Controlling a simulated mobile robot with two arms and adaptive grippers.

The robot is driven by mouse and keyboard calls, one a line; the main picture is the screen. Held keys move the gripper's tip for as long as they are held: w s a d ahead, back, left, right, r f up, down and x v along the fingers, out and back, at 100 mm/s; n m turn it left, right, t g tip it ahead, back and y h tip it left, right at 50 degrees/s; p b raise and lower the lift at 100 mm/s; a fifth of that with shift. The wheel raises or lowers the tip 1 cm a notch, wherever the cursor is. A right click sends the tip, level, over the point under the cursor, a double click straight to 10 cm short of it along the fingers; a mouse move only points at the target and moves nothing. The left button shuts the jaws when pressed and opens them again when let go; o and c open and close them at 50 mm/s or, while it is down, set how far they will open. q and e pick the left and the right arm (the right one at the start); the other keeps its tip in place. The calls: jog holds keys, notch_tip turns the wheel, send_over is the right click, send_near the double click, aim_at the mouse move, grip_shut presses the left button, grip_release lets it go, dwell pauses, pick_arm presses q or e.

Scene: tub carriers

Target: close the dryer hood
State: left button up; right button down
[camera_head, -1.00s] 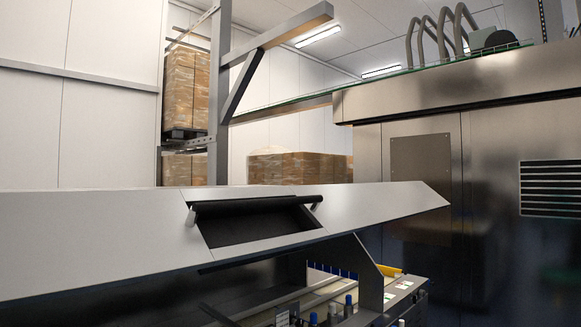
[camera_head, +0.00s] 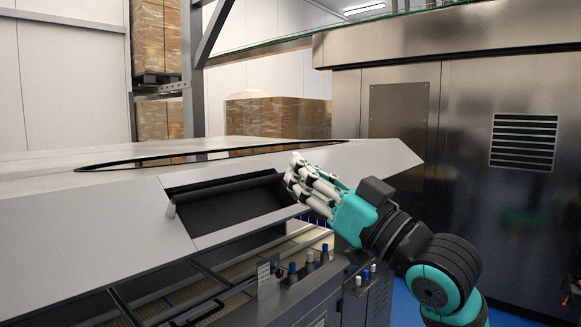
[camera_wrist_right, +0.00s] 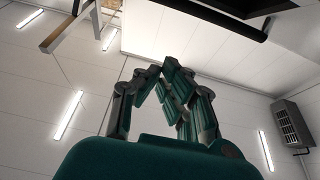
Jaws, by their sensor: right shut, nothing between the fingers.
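The dryer hood (camera_head: 95,212) is a long pale metal cover with a slanted front, filling the left and middle of the head view. It stands raised, with a gap between its lower edge and the machine below. A dark recessed handle pocket (camera_head: 225,205) is set in its front. My right gripper (camera_head: 298,182) is at the right end of this pocket, its white fingers closed together and holding nothing. Whether it touches the hood I cannot tell. The right wrist view also shows its fingers (camera_wrist_right: 168,85) drawn together. My left gripper is not in view.
Below the hood are a conveyor bed and a control ledge (camera_head: 300,285) with several blue-capped knobs. A tall steel cabinet (camera_head: 465,130) with a vent stands at the right. Wrapped box stacks (camera_head: 275,117) are behind the hood. Blue floor shows at the lower right.

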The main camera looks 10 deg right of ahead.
jog(key=w+a+p, duration=0.1)
jog(key=w+p, duration=0.1)
jog(key=w+a+p, duration=0.2)
jog(key=w+a+r+p, duration=0.1)
jog(key=w+a, duration=0.1)
jog(key=w, duration=0.1)
jog(key=shift+a+p, duration=0.1)
jog(key=shift+p, duration=0.3)
jog(key=shift+s+d+f, duration=0.2)
jog(key=shift+f, duration=0.55)
jog(key=shift+a, duration=0.1)
jog(key=shift+w+f, duration=0.1)
